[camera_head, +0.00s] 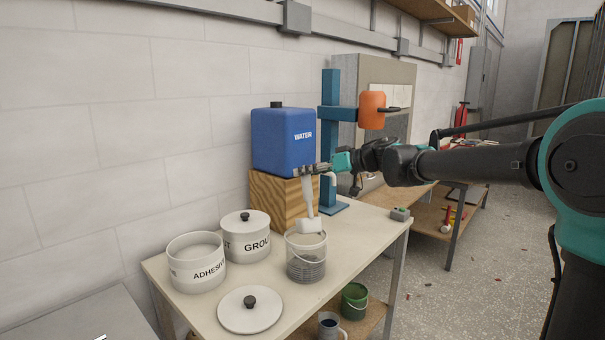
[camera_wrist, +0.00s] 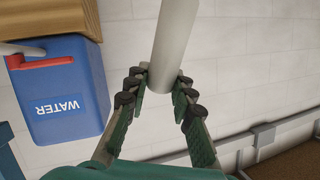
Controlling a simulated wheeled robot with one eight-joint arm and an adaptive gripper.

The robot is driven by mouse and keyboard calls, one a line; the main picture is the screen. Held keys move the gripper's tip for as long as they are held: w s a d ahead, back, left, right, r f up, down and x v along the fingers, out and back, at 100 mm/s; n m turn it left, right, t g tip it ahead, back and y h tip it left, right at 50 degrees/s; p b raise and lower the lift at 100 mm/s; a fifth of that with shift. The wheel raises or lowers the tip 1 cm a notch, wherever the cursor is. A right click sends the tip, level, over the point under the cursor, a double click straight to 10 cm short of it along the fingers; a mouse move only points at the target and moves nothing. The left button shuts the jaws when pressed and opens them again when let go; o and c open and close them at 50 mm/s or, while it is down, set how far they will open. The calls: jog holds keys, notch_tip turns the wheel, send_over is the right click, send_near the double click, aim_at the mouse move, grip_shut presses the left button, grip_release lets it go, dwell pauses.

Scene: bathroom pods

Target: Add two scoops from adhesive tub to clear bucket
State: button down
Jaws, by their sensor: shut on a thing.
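The adhesive tub (camera_head: 197,275) stands open at the left of the table, white stuff showing inside. The clear bucket (camera_head: 306,270), with a wire handle, stands to its right. My gripper (camera_head: 307,170) is shut on the white handle of a scoop (camera_head: 309,226). The scoop hangs down, its head at the bucket's rim, over the opening. The wrist view shows the handle (camera_wrist: 172,45) between my gripper's fingers (camera_wrist: 162,84); the scoop head is out of that view.
A lidded grout tub (camera_head: 246,240) stands behind the adhesive tub. A loose white lid (camera_head: 250,316) lies at the front of the table (camera_head: 350,240). A blue water container (camera_head: 280,150) sits on a wooden block (camera_head: 275,205) behind the bucket, beside a blue stand (camera_head: 329,120).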

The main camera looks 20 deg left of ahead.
aim_at(310, 190)
jog(key=s+d, duration=0.1)
jog(key=s+d+n+t+y, duration=0.1)
jog(key=shift+s+r+y, duration=0.3)
jog(key=shift+s+r, duration=0.1)
notch_tip(310, 190, up, 5)
jog(key=s+d+n+y, duration=0.1)
jog(key=s+d+n, duration=0.1)
jog(key=shift+s+y, duration=0.3)
jog(key=shift+y, duration=0.1)
jog(key=shift+r, duration=0.1)
